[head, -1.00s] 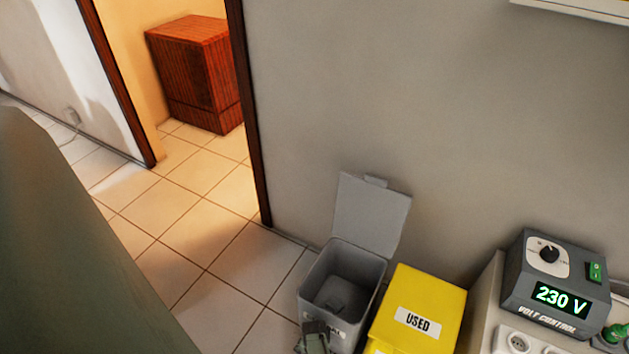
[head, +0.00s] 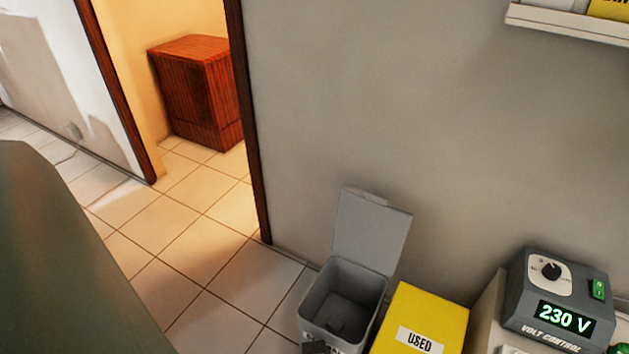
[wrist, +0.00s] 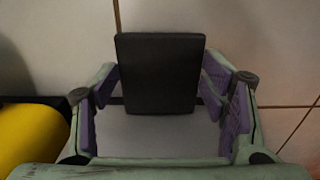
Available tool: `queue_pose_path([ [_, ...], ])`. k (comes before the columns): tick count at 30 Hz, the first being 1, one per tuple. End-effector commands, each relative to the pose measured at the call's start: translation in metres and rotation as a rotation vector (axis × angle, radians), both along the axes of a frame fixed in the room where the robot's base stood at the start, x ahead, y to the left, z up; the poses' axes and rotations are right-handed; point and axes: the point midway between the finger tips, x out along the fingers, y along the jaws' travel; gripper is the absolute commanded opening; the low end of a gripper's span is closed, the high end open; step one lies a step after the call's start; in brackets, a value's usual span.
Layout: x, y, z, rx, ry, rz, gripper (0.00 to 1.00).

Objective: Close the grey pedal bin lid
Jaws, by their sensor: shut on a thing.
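The grey pedal bin (head: 345,290) stands on the floor against the wall. Its lid (head: 371,233) is open, upright and leaning back by the wall. The bin's inside shows from above. In the wrist view my gripper (wrist: 160,90) has its purple-padded fingers on either side of a dark flat plate (wrist: 160,72), shut on it. The plate may be the bin's pedal; I cannot be sure. A light grey surface (wrist: 158,135) lies below the plate. In the head view only a dark bit shows at the bin's front, cut by the bottom edge.
A yellow "USED" bin (head: 430,312) stands right beside the grey bin and shows in the wrist view (wrist: 30,140). A voltage control box (head: 560,295) is further right. Tiled floor (head: 190,250) is free to the left, by a doorway. A wall shelf (head: 570,22) is at upper right.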

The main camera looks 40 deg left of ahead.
Motion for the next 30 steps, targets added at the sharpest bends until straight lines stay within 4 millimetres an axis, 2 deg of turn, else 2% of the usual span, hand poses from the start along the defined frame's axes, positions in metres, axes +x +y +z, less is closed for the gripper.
queue_pose_path([
  [5,-0.0029,-0.0015,-0.0108,0.0,0.001,-0.001,0.16],
  [12,-0.0044,-0.0017,-0.0088,-0.001,0.004,-0.001,0.16],
  [13,-0.0046,-0.0017,-0.0089,-0.002,0.004,-0.001,0.68],
  [21,-0.0035,-0.0011,-0.0082,0.0,0.002,0.0,0.86],
  [30,-0.0028,-0.0007,-0.0074,0.0,0.0,0.0,0.87],
])
